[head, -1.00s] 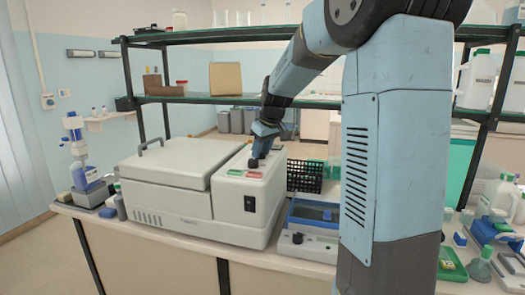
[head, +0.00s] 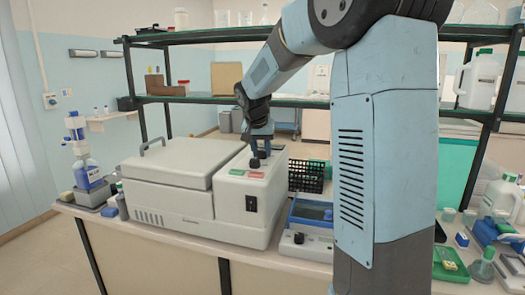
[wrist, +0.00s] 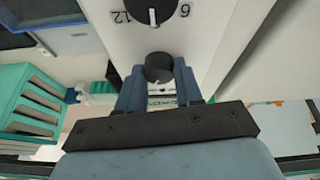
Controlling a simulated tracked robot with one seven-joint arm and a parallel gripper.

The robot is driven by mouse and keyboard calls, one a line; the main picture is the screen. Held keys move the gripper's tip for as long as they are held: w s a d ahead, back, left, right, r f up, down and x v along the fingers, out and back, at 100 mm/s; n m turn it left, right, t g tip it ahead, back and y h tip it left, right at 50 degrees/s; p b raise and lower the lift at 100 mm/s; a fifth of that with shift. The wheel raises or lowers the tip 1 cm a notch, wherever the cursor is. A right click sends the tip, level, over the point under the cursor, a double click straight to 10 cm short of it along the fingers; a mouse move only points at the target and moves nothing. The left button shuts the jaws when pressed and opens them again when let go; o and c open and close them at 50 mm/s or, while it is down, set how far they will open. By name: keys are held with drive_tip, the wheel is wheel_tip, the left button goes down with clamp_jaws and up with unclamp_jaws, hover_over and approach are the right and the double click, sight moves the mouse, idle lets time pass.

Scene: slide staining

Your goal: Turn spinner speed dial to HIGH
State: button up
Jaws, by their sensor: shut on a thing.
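The spinner (head: 180,204) is a pale grey benchtop machine with a hinged lid on its left and a control panel on its right. My gripper (head: 257,152) points down at the panel top. Its jaws are shut on a black round dial (wrist: 158,68), which also shows just below them in the head view (head: 255,163). In the wrist view the dial sits between the blue fingertips, which hide part of a printed label. A second black knob (wrist: 152,10) with a white pointer has the numbers 12 and 6 beside it. I cannot read the held dial's setting.
Green (head: 237,172) and red (head: 256,175) buttons lie in front of the dial. A dark-edged shelf (head: 200,98) runs behind my arm.

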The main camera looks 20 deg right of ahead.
drive_tip(key=shift+m+g+h, duration=0.3)
drive_tip(key=shift+m+g, duration=0.1)
drive_tip(key=shift+m, duration=0.8)
drive_tip(key=o, duration=1)
drive_tip(key=v, duration=1.3)
drive_tip(key=shift+a+r, duration=0.15)
drive_tip(key=shift+r, duration=0.15)
drive_tip(key=shift+s, duration=0.1)
